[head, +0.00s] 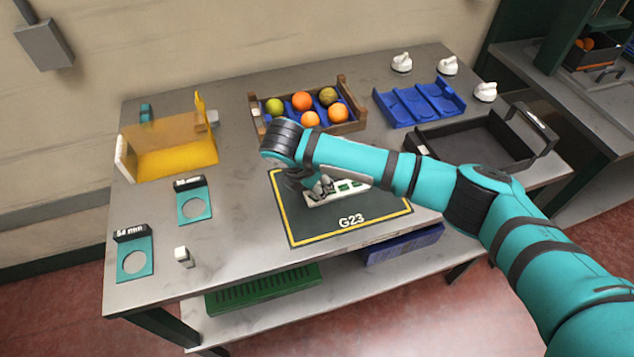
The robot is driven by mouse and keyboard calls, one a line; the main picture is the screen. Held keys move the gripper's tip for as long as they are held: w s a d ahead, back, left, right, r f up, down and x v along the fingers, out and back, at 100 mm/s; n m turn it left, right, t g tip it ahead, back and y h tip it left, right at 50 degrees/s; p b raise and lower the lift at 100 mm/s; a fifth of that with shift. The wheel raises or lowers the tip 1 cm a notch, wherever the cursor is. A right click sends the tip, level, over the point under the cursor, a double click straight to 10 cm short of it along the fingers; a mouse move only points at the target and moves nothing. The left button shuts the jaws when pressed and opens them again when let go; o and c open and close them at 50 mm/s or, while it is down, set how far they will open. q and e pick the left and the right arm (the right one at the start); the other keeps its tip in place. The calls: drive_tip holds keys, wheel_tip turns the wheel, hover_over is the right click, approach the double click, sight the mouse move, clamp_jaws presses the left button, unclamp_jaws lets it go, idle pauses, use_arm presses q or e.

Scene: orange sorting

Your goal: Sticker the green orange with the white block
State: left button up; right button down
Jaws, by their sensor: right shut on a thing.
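The green orange (274,105) sits at the left end of a wooden crate (345,127). My right gripper (322,190) is over the dark G23 mat and shut, with its fingers at the left end of a flat white piece with green patches (349,186). It appears to grip this piece, though the arm and fingers hide part of the contact. A small white block (183,257) stands apart on the front left of the table. My left gripper is not in view.
The mat (370,222) has a yellow border. The crate also holds several oranges. A blue holder (408,110) and black tray (470,150) are to the right, with white knobbed pieces behind. A yellow transparent box (170,155) and two teal ring gauges (135,262) are left.

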drive_tip(key=shift+s+f, duration=0.1)
drive_tip(key=shift+f, duration=0.05)
idle(0.8)
wheel_tip(320, 180, up, 7)
drive_tip(key=p, duration=0.8)
